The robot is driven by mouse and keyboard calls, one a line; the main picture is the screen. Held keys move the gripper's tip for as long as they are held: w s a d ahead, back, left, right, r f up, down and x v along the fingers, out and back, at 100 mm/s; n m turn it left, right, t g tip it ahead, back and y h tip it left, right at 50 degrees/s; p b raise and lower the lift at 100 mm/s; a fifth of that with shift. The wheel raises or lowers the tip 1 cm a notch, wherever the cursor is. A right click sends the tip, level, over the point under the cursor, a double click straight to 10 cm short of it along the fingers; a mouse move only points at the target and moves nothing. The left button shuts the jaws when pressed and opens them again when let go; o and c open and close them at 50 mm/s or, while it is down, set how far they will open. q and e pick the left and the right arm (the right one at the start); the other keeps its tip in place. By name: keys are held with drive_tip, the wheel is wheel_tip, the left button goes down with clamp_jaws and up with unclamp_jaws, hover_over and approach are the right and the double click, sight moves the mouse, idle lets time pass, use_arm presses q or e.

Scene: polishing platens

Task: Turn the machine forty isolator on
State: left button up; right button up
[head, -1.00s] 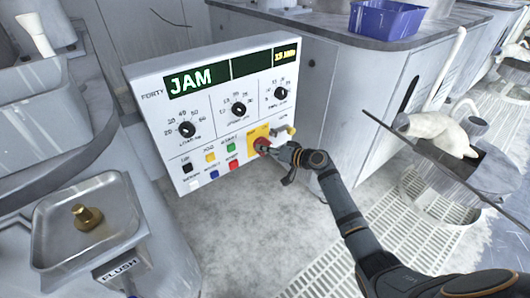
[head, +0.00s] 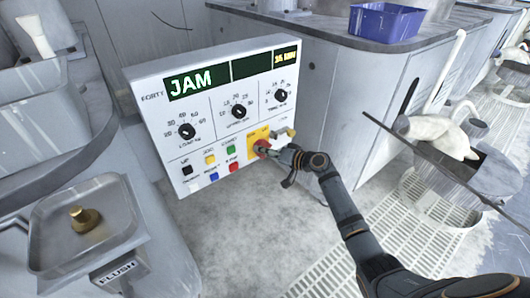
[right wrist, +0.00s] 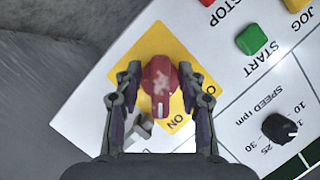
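The machine forty panel (head: 215,125) is a white box labelled FORTY, with a green display reading JAM. Its isolator is a red knob (right wrist: 160,82) on a yellow plate (right wrist: 150,45) at the panel's lower right. My right gripper (right wrist: 160,75) is at the knob, with one fingertip close against each side of it. In the right wrist view, the knob's pale mark points down the picture, and the word ON is just to its lower right. In the head view, my right gripper (head: 271,153) partly covers the knob (head: 262,147). My left gripper is not in view.
A green START button (right wrist: 252,40) and a red STOP button (head: 234,167) sit near the isolator. A small grey piece (right wrist: 138,128) is beside the knob. Three black dials are above. A tray (head: 60,235) with a brass piece (head: 84,218) stands left. Open floor lies below the panel.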

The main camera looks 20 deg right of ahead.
drive_tip(key=v, duration=1.2)
